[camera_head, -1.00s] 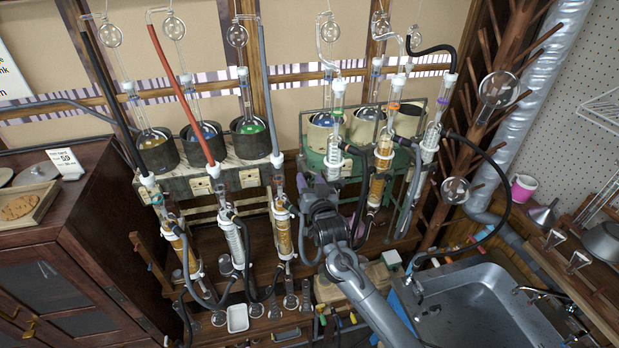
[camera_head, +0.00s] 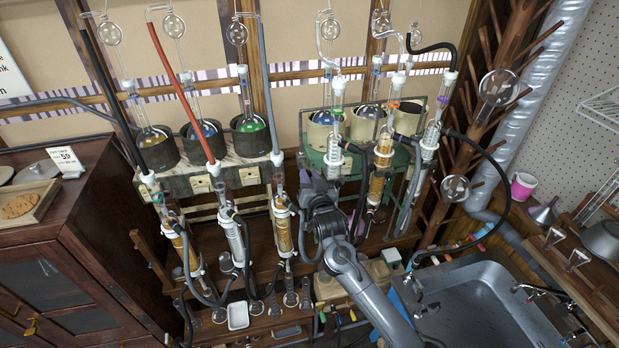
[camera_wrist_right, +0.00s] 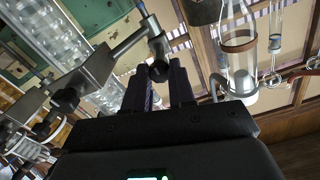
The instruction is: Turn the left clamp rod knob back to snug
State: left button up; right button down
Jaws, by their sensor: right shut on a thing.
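My right gripper (camera_head: 314,184) is at the left side of the right-hand green rig, in front of its clamps. In the right wrist view its two dark fingers (camera_wrist_right: 160,90) are shut around a small dark knob (camera_wrist_right: 158,72) at the end of a grey clamp rod (camera_wrist_right: 128,44). The fingers hide the knob's lower part. In the head view my wrist hides the knob. My left gripper is not in view.
Glass condensers (camera_head: 381,172) with hoses stand close to the right of my gripper, and an amber-filled one (camera_head: 283,228) stands to its left. More clamp knobs (camera_wrist_right: 66,98) lie left in the wrist view. A metal sink (camera_head: 480,300) is at lower right.

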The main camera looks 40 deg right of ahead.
jog(key=n+p, duration=0.6)
jog(key=n, duration=0.5)
jog(key=shift+a+r, duration=0.1)
jog(key=shift+n, duration=0.5)
dwell(0.4)
jog(key=c, duration=0.9)
grip_release()
jog(key=shift+c, duration=0.2)
jog(key=shift+s, duration=0.1)
